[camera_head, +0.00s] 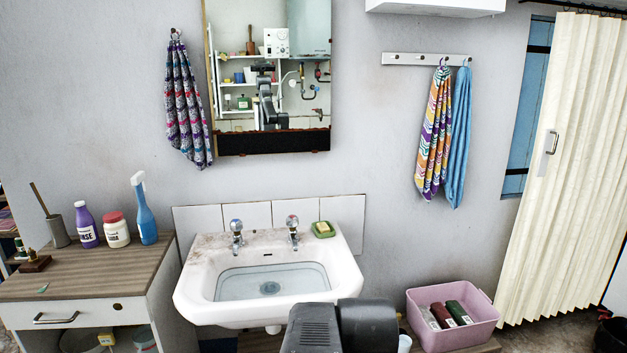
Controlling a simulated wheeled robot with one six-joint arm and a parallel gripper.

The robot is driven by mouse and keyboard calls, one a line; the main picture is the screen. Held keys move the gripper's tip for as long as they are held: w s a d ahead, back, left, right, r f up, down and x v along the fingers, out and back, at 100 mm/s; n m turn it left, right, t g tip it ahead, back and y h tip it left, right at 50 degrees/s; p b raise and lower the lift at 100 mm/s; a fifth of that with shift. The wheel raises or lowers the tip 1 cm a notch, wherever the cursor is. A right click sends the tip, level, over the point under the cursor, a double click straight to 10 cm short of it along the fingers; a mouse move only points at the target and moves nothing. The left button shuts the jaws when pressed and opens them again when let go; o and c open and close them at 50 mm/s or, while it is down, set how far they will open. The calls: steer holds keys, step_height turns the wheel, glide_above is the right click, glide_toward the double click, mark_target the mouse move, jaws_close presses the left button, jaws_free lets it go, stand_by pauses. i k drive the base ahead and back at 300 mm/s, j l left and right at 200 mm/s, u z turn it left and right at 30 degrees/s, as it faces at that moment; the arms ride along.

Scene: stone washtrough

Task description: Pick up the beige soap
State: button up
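The beige soap (324,226) is a small block resting in a green soap dish (324,234). The dish sits on the back right corner of the white sink (352,275), right of the right tap. Dark grey links of my arm rise at the bottom middle, in front of the sink's lower right edge and apart from the soap in the picture. No gripper fingers show in this view.
Two taps (237,232) stand on the sink's back ledge, and the basin holds water. A cabinet (110,266) with bottles is at left. A pink bin (478,331) with several bottles is at lower right. A mirror (268,75) hangs above the sink.

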mark_target(323, 227)
steer(key=i+l+u, duration=0.4)
steer(key=i, duration=0.25)
steer(key=i+l+u, duration=0.45)
steer(key=i+l, duration=0.15)
steer(key=l, duration=0.15)
